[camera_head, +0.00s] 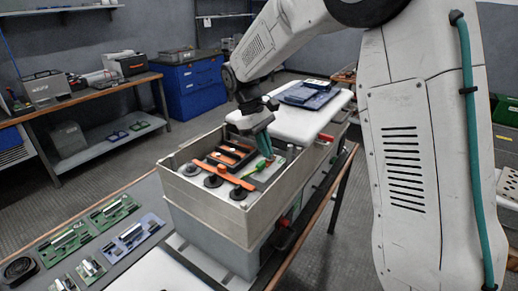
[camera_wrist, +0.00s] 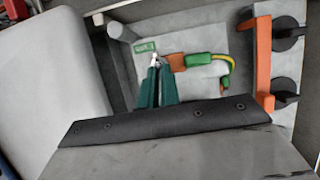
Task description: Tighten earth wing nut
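The open-topped capacitor bank box (camera_head: 209,216) stands on the bench in the head view. My gripper (camera_head: 265,152) reaches down inside its right part. In the wrist view, my gripper's teal fingers (camera_wrist: 158,68) are close together. A small bright metal piece, seemingly the earth wing nut (camera_wrist: 154,60), shows at their tips, mostly hidden by them; the fingers look shut on it. A copper-coloured lug (camera_wrist: 177,62) lies just right of the tips, joined to a green-and-yellow earth cable (camera_wrist: 205,60). A green label (camera_wrist: 144,46) is beside the fingertips.
Orange bars (camera_head: 237,181) and black terminals (camera_head: 213,181) fill the box's left part. A white lid-like panel (camera_head: 294,124) carrying a dark blue item (camera_head: 309,95) lies behind the box.

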